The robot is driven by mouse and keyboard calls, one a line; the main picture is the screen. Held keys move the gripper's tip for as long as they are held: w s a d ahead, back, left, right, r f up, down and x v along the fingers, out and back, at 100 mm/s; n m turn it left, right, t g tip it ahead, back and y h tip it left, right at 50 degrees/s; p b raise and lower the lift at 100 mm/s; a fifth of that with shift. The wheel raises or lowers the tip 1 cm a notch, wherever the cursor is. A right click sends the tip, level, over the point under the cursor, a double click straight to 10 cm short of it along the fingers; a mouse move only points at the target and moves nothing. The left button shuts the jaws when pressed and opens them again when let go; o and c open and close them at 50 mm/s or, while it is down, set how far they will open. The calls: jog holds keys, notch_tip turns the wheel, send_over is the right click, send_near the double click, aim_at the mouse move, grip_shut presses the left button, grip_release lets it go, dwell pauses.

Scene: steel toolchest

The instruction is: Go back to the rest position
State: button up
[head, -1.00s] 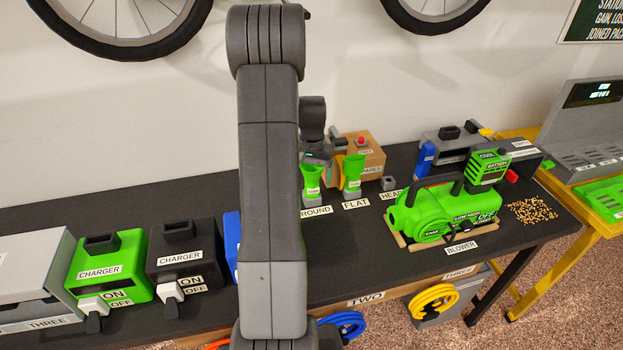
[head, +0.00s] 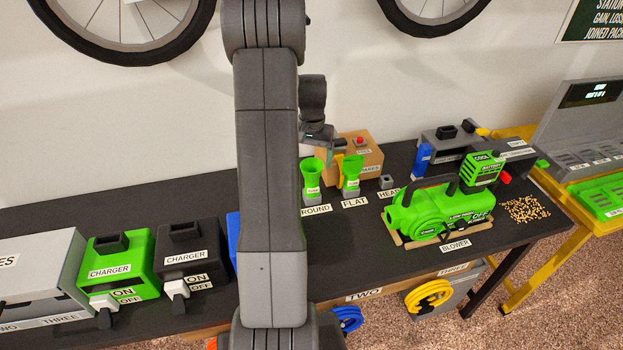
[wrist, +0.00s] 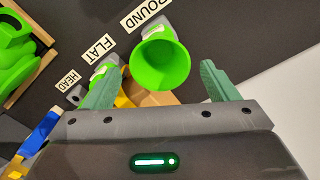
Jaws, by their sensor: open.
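My gripper (wrist: 160,71) is open and empty, its two green fingers spread apart in the wrist view. In the head view my gripper (head: 324,142) hangs above the back of the dark bench, partly hidden behind my arm. The green round nozzle (wrist: 160,68) shows between and beyond the fingers, its wide mouth facing the camera. In the head view the round nozzle (head: 312,178) stands upright behind the ROUND label, below the gripper and apart from it. The green flat nozzle (head: 351,173) stands just right of it.
A green blower (head: 440,208) lies right of the nozzles. A wooden box (head: 366,153) with a red button stands behind. Green (head: 118,265) and black (head: 188,247) chargers stand left. My arm hides part of the bench. The air above the bench is mostly clear.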

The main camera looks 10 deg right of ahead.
aim_at(312, 179)
jog(key=shift+f, duration=0.1)
notch_tip(312, 179, down, 9)
jog(key=b, duration=0.5)
dwell(0.5)
